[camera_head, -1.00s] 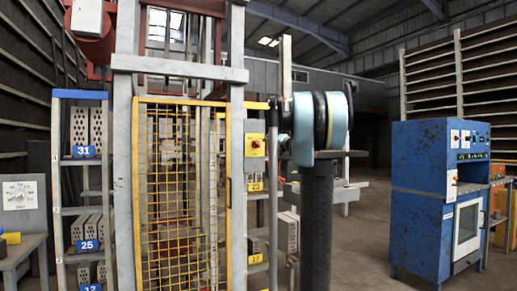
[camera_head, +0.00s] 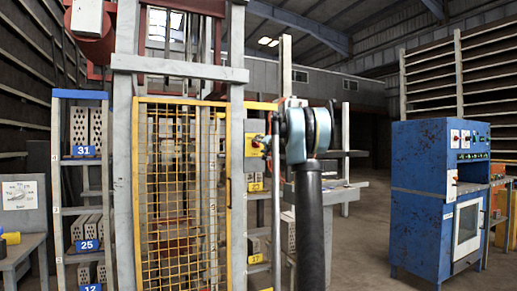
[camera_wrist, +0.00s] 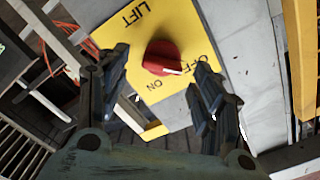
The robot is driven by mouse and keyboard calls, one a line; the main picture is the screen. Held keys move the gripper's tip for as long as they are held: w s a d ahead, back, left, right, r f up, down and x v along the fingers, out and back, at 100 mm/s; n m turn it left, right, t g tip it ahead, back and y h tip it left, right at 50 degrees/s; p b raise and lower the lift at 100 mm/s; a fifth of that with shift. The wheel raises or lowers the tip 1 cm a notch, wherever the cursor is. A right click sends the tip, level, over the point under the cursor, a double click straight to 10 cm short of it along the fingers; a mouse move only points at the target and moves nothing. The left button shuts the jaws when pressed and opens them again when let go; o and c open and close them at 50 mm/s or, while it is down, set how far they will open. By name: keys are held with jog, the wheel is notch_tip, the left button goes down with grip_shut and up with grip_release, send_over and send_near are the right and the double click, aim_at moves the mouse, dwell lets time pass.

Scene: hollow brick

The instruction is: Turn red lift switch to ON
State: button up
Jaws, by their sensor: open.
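The red lift switch (camera_wrist: 158,54) is a round knob on a yellow plate (camera_wrist: 104,36) in the wrist view. The plate reads LIFT, OFF and ON. The knob's white mark points right, toward the OFF lettering; ON is below it in the picture. My gripper (camera_wrist: 160,59) is open, with one finger on each side of the knob; I cannot tell whether either touches it. In the head view the yellow plate (camera_head: 251,151) is on the post right of the mesh gate, partly hidden by my arm.
The yellow mesh gate (camera_head: 180,190) stands left of the switch post (camera_head: 237,200). A blue-topped rack (camera_head: 81,94) with bricks is further left. A blue machine (camera_head: 418,190) stands at the right, with open floor before it. Orange cables (camera_wrist: 63,25) show beside the plate.

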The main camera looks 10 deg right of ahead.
aim_at(257, 144)
jog(key=shift+x, duration=1.4)
jog(key=c, duration=1.1)
